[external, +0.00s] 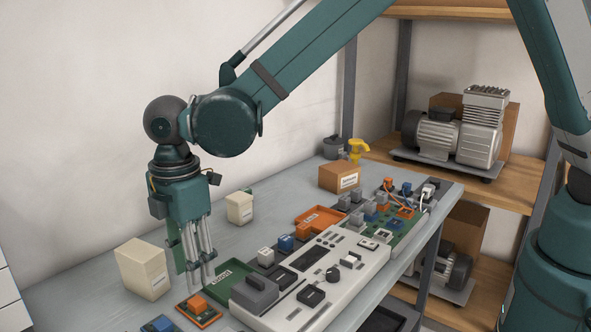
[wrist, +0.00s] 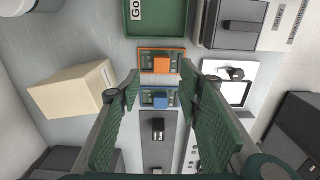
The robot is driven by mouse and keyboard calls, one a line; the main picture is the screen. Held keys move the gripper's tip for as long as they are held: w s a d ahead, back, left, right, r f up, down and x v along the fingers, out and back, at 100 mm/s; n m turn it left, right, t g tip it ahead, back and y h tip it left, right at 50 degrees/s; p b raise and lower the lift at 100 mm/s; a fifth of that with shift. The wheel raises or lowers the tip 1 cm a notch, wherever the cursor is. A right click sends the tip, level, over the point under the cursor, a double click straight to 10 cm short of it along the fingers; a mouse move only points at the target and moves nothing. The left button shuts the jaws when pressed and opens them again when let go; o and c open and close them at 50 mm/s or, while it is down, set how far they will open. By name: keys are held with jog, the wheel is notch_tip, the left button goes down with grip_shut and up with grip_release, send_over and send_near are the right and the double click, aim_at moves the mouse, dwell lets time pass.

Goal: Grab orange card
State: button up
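The orange card (external: 197,309) is a small board with an orange edge and an orange block on it. It lies flat on the table near the front edge in the external view. In the wrist view the orange card (wrist: 147,62) is at upper centre, beyond my fingertips. My gripper (external: 201,284) points down just above and behind the card.
A green tray (external: 226,274) marked "Good" lies beside the orange card. A cream box (external: 143,268) stands left of my gripper, close to it. A white test panel (external: 318,270) is to the right. An orange tray (external: 322,215) lies farther back.

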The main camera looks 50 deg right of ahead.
aim_at(196, 301)
jog(key=shift+f, duration=1.3)
jog(key=shift+s+f, duration=0.15)
jog(key=shift+f, duration=2.45)
jog(key=c, duration=1)
